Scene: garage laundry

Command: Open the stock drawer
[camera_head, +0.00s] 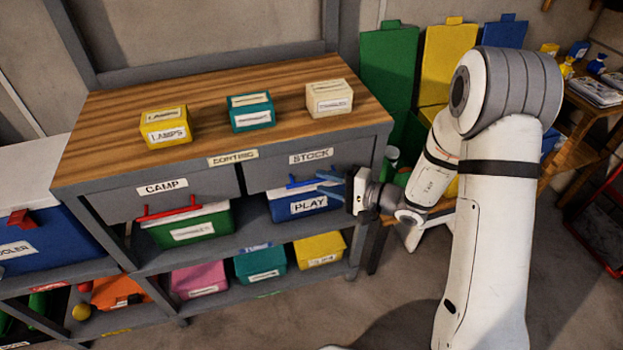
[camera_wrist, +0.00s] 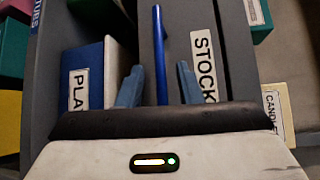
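The stock drawer (camera_head: 272,174) is the right one of two grey drawers under the wooden top and looks shut. Its "STOCK" label also shows in the wrist view (camera_wrist: 204,62). Its blue bar handle (camera_head: 300,183) runs along the drawer front. My gripper (camera_head: 332,184) is at the right part of this handle. In the wrist view the handle (camera_wrist: 159,50) lies between the two blue fingers of my gripper (camera_wrist: 160,88), with a gap on each side. The gripper is open and holds nothing.
The camp drawer (camera_head: 150,198) with a red handle is to the left. A blue "PLAY" box (camera_head: 318,204) stands on the shelf just below the stock drawer. Yellow (camera_head: 166,128), teal (camera_head: 251,112) and cream (camera_head: 329,98) boxes stand on the top. Open floor lies in front.

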